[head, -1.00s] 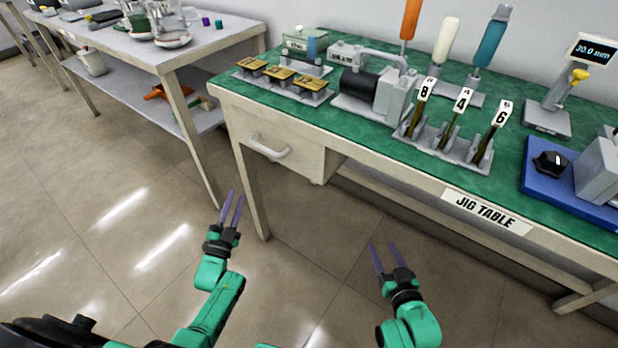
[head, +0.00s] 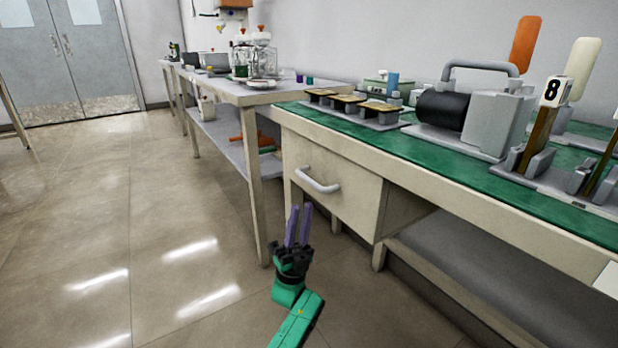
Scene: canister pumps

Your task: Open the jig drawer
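The jig drawer (head: 338,196) is a cream front under the left end of the green-topped jig table (head: 450,165). It looks shut, flush with the table frame. Its grey bar handle (head: 317,180) is on the drawer front. My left gripper (head: 299,212) has two purple fingers pointing up, apart with a narrow gap, and nothing between them. It shows below and slightly left of the handle in the picture, not touching it. My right gripper is out of the frame.
A black and grey motor unit (head: 470,110), a rack of small jigs (head: 352,108) and tagged tools (head: 543,120) stand on the table. A second grey table (head: 255,95) with glassware is behind it. The floor (head: 160,220) at left is clear.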

